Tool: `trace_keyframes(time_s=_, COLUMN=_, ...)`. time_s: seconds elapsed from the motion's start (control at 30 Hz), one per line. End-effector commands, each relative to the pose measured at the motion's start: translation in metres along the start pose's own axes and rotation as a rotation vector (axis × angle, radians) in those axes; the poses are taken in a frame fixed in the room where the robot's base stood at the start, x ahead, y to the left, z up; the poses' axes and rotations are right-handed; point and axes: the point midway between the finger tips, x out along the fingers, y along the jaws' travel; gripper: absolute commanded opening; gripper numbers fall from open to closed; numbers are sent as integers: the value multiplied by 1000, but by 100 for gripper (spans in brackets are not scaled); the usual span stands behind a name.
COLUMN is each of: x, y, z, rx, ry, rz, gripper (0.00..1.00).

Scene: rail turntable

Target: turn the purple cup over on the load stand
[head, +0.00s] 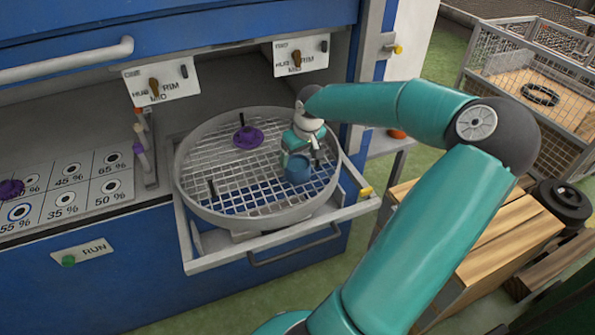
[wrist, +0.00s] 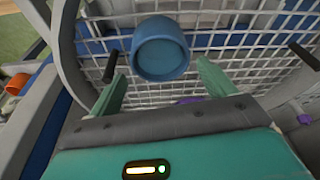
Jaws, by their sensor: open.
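I cannot make out a clear purple cup. A purple flanged piece (head: 247,138) sits on the far part of the round mesh tray with a dark post at its middle. A blue cup (head: 298,168) stands on the mesh at the right. It also shows in the wrist view (wrist: 160,48), its round end facing the camera. My gripper (head: 301,145) is above the blue cup, open, its fingertips (wrist: 162,70) spread to either side of it in the wrist view. I cannot tell which thing is the load stand.
The round tray's raised grey rim (head: 205,212) rests on a pulled-out drawer frame (head: 270,248). Another dark post (head: 212,188) stands on the mesh. A marked percent panel (head: 75,182) lies left. Wooden blocks (head: 500,235) and a wire cage (head: 530,90) stand right.

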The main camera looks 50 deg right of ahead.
Motion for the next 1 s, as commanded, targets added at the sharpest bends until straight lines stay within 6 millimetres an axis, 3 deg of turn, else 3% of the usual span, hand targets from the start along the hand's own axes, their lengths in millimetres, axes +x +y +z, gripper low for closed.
trace_keyframes(time_s=0.23, x=19, y=-1, z=2, rx=-2, ry=0, rz=-2, gripper=83)
trace_keyframes(time_s=0.5, x=54, y=-2, z=4, rx=-3, ry=0, rz=-2, gripper=83)
trace_keyframes(time_s=0.8, x=60, y=-1, z=5, rx=-1, ry=1, rz=2, gripper=83)
trace_keyframes(time_s=0.83, x=60, y=-1, z=5, rx=-1, ry=1, rz=2, gripper=81)
trace_keyframes(time_s=1.0, x=60, y=-1, z=5, rx=-1, ry=1, rz=2, gripper=47)
